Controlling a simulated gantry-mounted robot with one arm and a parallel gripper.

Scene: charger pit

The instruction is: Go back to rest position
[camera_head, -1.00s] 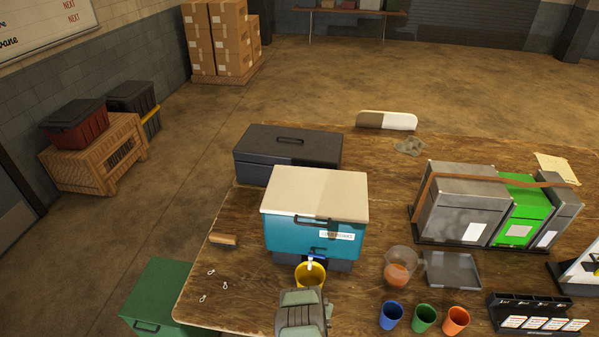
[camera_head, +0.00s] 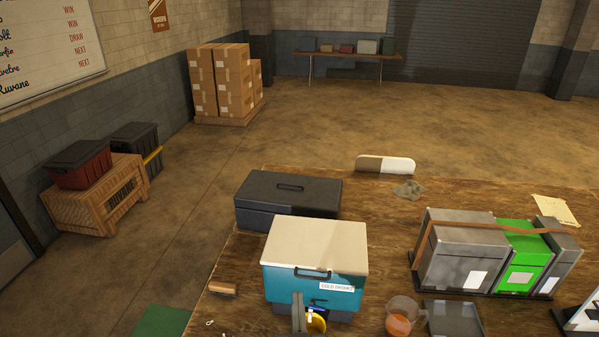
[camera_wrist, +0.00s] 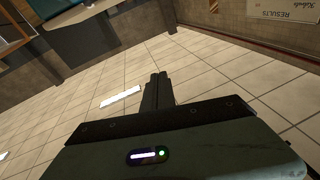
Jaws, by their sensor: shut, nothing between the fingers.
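My gripper (camera_wrist: 158,78) shows in the wrist view with its two dark fingers together and nothing between them. In the head view a slim grey part of my arm shows at the bottom, in front of the teal drinks cooler (camera_head: 314,272). The yellow cup (camera_head: 317,322) stands below the cooler's tap, partly hidden by my arm and cut by the lower edge.
A dark toolbox (camera_head: 287,195) stands behind the cooler on the wooden table (camera_head: 385,225). A pitcher with orange drink (camera_head: 400,320) and a grey tray (camera_head: 453,318) lie right of it. Strapped grey and green boxes (camera_head: 520,265) stand further right.

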